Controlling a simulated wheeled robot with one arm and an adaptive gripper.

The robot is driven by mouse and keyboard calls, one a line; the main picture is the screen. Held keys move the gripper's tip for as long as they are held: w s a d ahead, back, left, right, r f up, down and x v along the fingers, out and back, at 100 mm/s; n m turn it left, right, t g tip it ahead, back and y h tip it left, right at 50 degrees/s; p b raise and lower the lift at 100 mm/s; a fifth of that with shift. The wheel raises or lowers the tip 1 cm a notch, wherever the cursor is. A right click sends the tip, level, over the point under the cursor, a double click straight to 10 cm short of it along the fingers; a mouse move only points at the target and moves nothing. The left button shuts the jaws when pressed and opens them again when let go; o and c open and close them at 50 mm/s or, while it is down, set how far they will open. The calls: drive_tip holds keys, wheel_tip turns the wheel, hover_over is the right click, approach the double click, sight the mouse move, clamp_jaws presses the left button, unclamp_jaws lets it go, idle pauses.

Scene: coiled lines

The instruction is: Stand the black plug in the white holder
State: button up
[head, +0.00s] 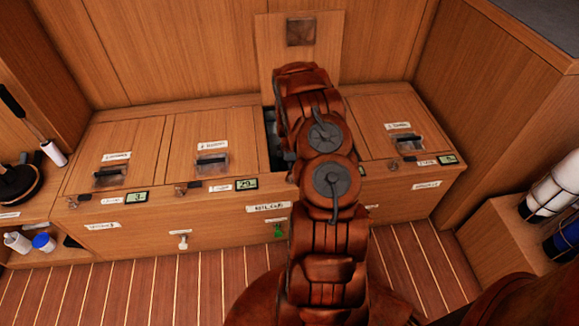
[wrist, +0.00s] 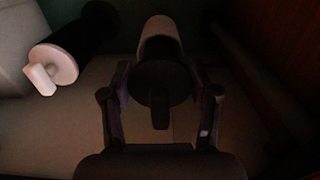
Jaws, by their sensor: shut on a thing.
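In the wrist view my gripper (wrist: 157,80) is shut on the black plug (wrist: 158,98), a dark round disc with a short knob facing the camera. The white holder (wrist: 160,36), a pale cylinder, shows directly beyond the plug and lines up with it. The dark plug overlaps its near end; I cannot tell whether it is seated inside or only in front. In the head view my arm reaches down into the open locker, and my gripper, plug and holder are hidden there.
In the wrist view a black cylinder with a white knobbed end (wrist: 55,65) lies to the left. The locker is dim, with a wall close on the right. In the head view an open lid (head: 300,50) stands behind my arm, and shut lids (head: 212,145) flank the opening.

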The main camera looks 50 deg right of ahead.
drive_tip(key=shift+f, duration=0.45)
idle(0.6)
drive_tip(key=o, duration=1.4)
drive_tip(key=shift+c, duration=0.2)
drive_tip(key=shift+o, duration=0.3)
drive_tip(key=shift+o, duration=0.8)
drive_tip(key=shift+r, duration=0.15)
drive_tip(key=shift+r+p, duration=1.65)
drive_tip(key=shift+r, duration=1.75)
